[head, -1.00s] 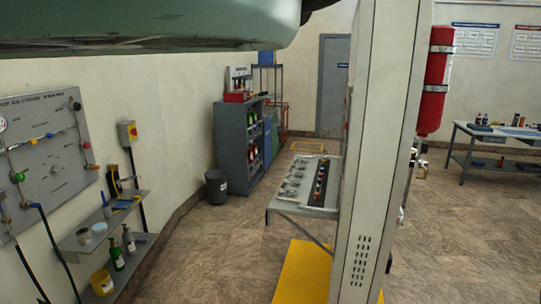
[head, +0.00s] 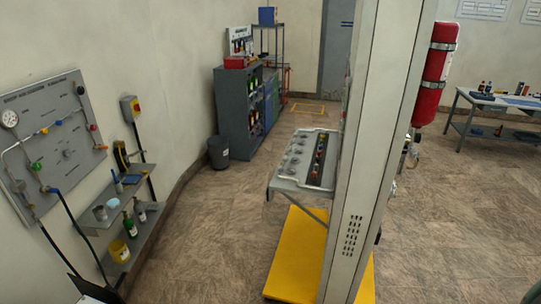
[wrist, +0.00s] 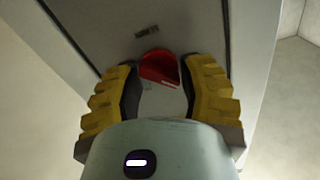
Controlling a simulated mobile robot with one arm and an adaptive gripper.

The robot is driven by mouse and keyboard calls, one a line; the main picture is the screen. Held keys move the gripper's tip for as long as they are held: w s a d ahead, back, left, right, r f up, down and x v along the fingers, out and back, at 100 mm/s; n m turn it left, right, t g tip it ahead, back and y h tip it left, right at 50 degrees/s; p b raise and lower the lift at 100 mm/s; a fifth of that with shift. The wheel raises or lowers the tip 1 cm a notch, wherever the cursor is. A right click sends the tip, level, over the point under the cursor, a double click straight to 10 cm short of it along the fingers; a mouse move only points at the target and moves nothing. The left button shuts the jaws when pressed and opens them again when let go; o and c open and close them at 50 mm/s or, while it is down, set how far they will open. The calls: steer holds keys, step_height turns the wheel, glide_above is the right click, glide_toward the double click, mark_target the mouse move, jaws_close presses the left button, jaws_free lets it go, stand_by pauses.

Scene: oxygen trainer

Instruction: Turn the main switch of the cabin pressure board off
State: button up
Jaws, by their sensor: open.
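In the wrist view my gripper (wrist: 158,80) is open. Its two yellow fingers with dark inner pads stand left and right of a red rounded part (wrist: 158,64) on a grey panel face (wrist: 110,25). The red part looks like a switch or handle, but I cannot tell if it is the main switch, or if the fingers touch it. A small dark label (wrist: 147,32) sits just above it. In the head view a sloped console (head: 285,185) with dials and a row of coloured knobs juts from a tall pale cabinet (head: 375,150). My gripper does not show there.
A wall panel (head: 52,135) with a gauge and valves hangs at the left. A grey bin (head: 218,152) and a shelf cabinet (head: 232,115) stand behind. The floor (head: 235,220) left of the console is open.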

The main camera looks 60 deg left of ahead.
steer(key=shift+r+m+p, duration=0.2)
steer(key=shift+m+p, duration=0.5)
steer(key=shift+p, duration=3.3)
steer(key=m+p, duration=0.1)
steer(key=p, duration=0.3)
steer(key=shift+d, duration=0.1)
steer(key=shift+s+f+m+p, duration=0.1)
steer(key=shift+f+m+p, duration=0.1)
steer(key=shift+m+p, duration=0.4)
steer(key=shift+f, duration=0.1)
